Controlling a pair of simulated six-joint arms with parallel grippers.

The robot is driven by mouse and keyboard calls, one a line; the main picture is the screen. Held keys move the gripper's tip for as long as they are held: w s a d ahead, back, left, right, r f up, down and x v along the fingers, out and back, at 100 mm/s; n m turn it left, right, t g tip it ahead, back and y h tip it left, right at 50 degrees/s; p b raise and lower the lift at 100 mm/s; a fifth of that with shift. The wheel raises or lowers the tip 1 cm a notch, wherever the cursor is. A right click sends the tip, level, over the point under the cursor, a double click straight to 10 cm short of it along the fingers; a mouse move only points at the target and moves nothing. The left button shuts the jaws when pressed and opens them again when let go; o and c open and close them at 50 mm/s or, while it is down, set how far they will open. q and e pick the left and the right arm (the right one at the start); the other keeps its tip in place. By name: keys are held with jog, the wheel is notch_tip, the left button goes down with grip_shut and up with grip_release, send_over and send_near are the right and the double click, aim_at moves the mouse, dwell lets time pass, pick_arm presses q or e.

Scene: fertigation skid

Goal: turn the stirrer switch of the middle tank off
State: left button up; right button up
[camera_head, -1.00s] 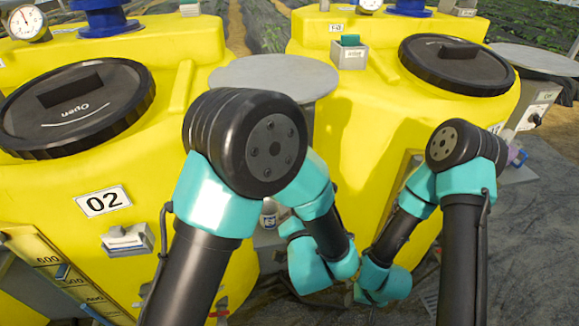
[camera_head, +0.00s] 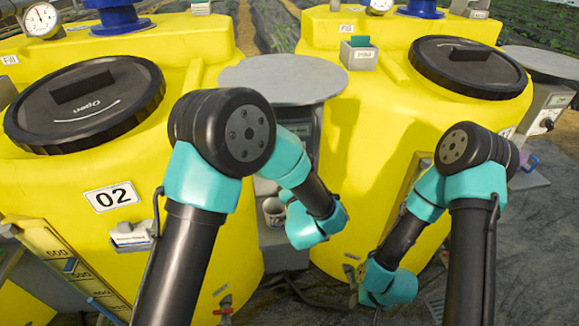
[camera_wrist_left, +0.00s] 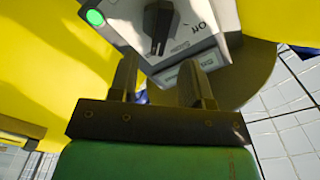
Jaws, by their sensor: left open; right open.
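In the left wrist view a grey switch box carries a black rotary knob (camera_wrist_left: 158,30) and a bright green lamp (camera_wrist_left: 94,17). The knob's handle lies roughly up and down in that picture, with "Off" printed to its right. My left gripper (camera_wrist_left: 160,82) is open and empty, its two fingers pointing toward the box below the knob, apparently not touching the knob. In the head view my left arm hides that gripper.
A paper holder (camera_head: 132,236) and a level scale (camera_head: 70,265) are on the left tank. Another grey box (camera_head: 545,108) is at far right.

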pick_arm(q)
jog(key=w, duration=0.4)
jog(key=w+a, duration=0.1)
jog(key=w, duration=0.1)
jog(key=shift+w, duration=0.15)
grip_shut()
